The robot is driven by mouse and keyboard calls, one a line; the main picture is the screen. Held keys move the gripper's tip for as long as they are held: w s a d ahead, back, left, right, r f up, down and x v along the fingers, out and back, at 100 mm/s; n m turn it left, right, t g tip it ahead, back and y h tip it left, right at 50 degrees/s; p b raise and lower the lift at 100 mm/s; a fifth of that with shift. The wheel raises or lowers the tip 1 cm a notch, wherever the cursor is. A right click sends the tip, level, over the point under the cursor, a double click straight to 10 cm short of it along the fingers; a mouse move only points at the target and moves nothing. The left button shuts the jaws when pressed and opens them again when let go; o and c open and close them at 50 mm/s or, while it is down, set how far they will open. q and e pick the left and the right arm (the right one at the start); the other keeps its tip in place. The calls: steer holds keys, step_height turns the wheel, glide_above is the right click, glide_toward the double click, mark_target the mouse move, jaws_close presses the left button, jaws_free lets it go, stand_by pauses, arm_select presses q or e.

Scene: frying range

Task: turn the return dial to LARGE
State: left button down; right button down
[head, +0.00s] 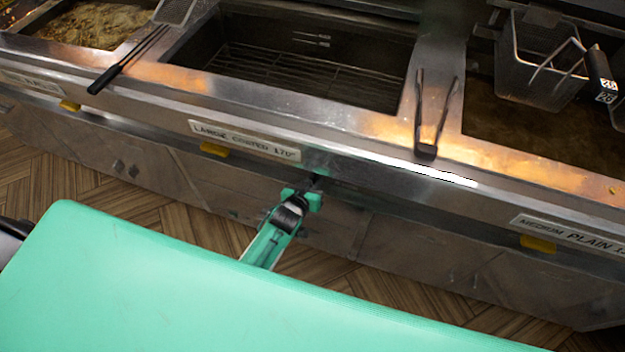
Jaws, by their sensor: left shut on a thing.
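My left gripper (303,196), green with a dark wrist, is at the front panel of the frying range, below and right of the label "LARGE COATED 170". It is shut on a small dark thing at the panel, which I take to be the return dial (318,182). The fingers hide most of the dial, so its pointer and setting cannot be read. No LARGE mark for the dial can be made out. My right gripper is not in view.
The steel range front (400,235) runs across the view with yellow tabs (214,149) under its labels. Black-handled tongs (434,115) lie on the divider at the right, a black-handled tool (128,60) at the left. A wire basket (538,65) hangs upper right.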

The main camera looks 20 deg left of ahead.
arm_select(q)
steer(key=shift+m+y, duration=0.6)
steer(key=shift+m, duration=0.1)
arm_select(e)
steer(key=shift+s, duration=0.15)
arm_select(q)
steer(key=c, duration=1.3)
jaws_free()
steer(key=shift+v, duration=6.95)
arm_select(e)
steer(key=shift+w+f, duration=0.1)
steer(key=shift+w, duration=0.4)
